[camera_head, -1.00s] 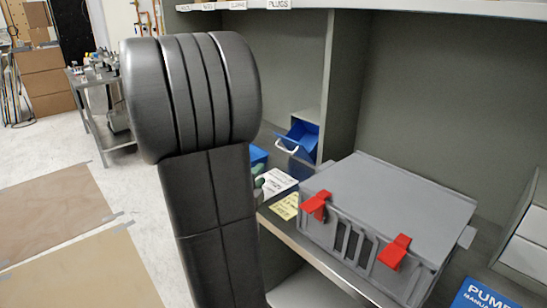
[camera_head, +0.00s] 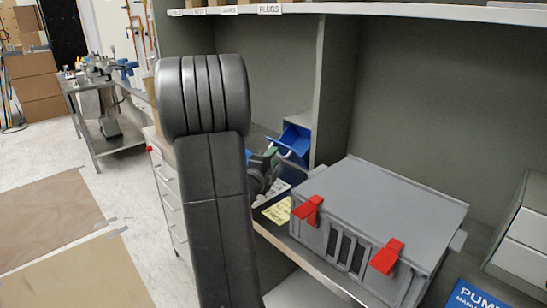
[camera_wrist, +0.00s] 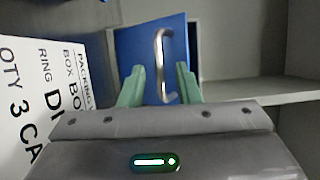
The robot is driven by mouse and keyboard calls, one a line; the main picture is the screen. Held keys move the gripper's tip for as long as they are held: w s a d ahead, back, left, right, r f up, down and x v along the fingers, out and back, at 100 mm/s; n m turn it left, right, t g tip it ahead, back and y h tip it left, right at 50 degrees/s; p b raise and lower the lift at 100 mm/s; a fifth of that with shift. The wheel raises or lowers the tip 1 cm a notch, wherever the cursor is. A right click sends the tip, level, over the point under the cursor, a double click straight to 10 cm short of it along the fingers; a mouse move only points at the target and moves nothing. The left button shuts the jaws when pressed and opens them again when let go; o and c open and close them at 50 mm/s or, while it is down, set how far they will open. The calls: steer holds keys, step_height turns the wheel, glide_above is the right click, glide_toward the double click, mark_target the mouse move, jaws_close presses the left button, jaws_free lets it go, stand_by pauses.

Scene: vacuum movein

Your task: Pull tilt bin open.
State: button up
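The tilt bin (camera_head: 296,139) is a blue bin in a grey cubby at the back of the bench, its front leaning outward in the head view. In the wrist view its blue front (camera_wrist: 138,45) fills the middle, with a curved metal handle (camera_wrist: 159,48) running up and down. My gripper (camera_wrist: 161,68) has its two green fingers apart, one on each side of the handle in the picture. I cannot tell whether either finger touches it. In the head view my gripper (camera_head: 271,153) is beside the bin, partly hidden behind my arm.
A grey case (camera_head: 385,205) with red latches (camera_head: 387,256) stands on the bench right of the bin. A yellow note (camera_head: 278,211) lies before the cubby. A white printed card (camera_wrist: 35,95) is close on the left in the wrist view. A shelf (camera_head: 400,12) runs above.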

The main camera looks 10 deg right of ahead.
steer(key=shift+w+d, duration=0.3)
steer(key=shift+w, duration=0.1)
jaws_close()
steer(key=shift+w+d+r+b, duration=0.2)
steer(key=shift+r+b, duration=0.1)
steer(key=shift+b, duration=0.35)
steer(key=shift+r, duration=0.15)
jaws_free()
